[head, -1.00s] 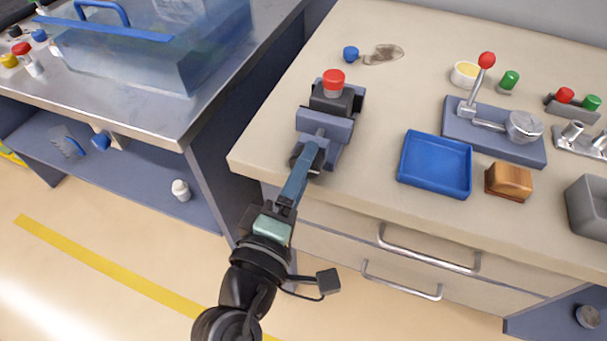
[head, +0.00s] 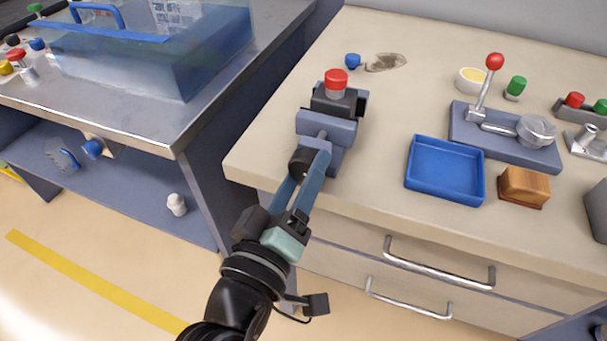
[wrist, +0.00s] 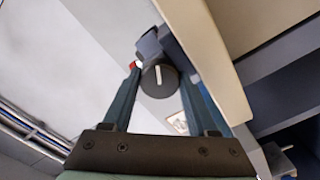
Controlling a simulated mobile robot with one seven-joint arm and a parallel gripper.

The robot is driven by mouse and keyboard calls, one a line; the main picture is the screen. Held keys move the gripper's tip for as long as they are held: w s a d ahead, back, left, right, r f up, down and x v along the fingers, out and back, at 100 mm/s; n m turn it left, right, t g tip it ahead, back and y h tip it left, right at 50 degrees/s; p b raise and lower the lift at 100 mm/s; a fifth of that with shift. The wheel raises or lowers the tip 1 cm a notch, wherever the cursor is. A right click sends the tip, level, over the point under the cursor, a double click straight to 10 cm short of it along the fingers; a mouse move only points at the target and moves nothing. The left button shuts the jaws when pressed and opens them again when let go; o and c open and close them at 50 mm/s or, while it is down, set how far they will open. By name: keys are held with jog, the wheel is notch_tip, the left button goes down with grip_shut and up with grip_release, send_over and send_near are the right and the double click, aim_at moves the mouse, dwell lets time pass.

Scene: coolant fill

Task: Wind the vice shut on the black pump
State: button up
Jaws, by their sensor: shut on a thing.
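The blue-grey vice (head: 326,127) stands near the left end of the beige bench. The black pump (head: 335,102) with its red cap sits upright between the vice jaws; I cannot tell whether both jaws touch it. The vice's round black knob (head: 303,158) is at its front end. My gripper (head: 306,166) is shut on this knob, one finger on each side. In the wrist view the knob (wrist: 159,83) faces me with a near-upright white mark, between my fingers (wrist: 160,76). The pump is mostly hidden there.
A blue tray (head: 445,171), a wooden block (head: 524,187) and a red-knobbed lever device (head: 505,135) stand to the right. Drawer handles (head: 440,263) stick out below the bench edge.

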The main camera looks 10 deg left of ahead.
jog(key=shift+f, duration=0.1)
jog(key=o, duration=1.4)
jog(key=p+v, duration=0.1)
jog(key=v, duration=1.2)
jog(key=shift+p, duration=0.3)
